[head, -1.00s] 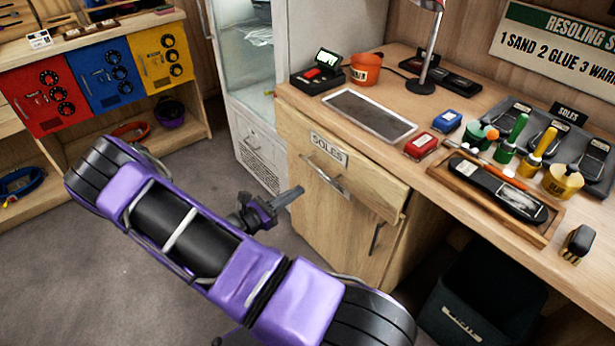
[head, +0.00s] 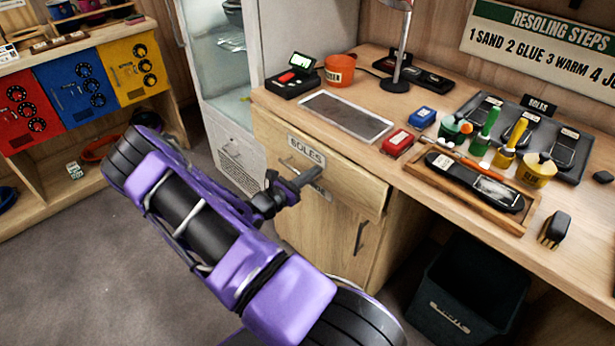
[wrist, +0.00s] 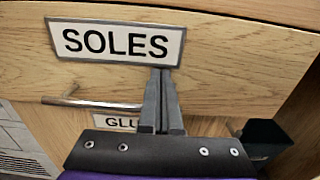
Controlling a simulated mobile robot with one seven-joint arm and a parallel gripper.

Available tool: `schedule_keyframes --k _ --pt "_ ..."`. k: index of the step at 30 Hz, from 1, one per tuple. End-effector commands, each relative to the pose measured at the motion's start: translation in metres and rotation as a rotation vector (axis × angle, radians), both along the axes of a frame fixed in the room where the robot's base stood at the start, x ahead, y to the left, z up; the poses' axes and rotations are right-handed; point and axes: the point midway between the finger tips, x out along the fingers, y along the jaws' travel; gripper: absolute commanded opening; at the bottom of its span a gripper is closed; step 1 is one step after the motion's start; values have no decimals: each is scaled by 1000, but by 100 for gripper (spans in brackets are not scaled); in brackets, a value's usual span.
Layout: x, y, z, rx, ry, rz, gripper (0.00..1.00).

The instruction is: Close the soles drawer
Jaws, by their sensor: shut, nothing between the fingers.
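The soles drawer (head: 345,187) is the pale wood front under the left end of the workbench, with a SOLES label and a metal bar handle. It seems to stand slightly proud of the cabinet below. In the wrist view the drawer front (wrist: 225,75) fills the upper part, with its label (wrist: 115,42) and handle (wrist: 95,104). My gripper (head: 314,171) is shut and empty, pointing at the drawer front. In the wrist view its fingertips (wrist: 160,72) overlap the label's lower right edge, right of the handle. I cannot tell whether they touch the front.
A second labelled front with a handle (head: 359,238) lies below the drawer. A dark bin (head: 465,290) stands under the bench at right. The bench top holds a tablet-like panel (head: 347,117), a shoe-sole tray and glue pots. A glass-door cabinet (head: 215,60) stands left of the bench.

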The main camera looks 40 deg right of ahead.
Motion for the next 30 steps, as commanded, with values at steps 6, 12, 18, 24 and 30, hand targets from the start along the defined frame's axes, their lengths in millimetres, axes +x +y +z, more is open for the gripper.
schedule_keyframes --k 6,12,18,24,30 --pt "0 0 0 0 0 0 0" --pt "1 -20 -1 -1 -1 -3 0" --pt "3 -49 0 0 -1 -2 0" --pt "4 -51 1 -1 0 -1 0" --pt "4 -51 2 -3 0 -1 0"
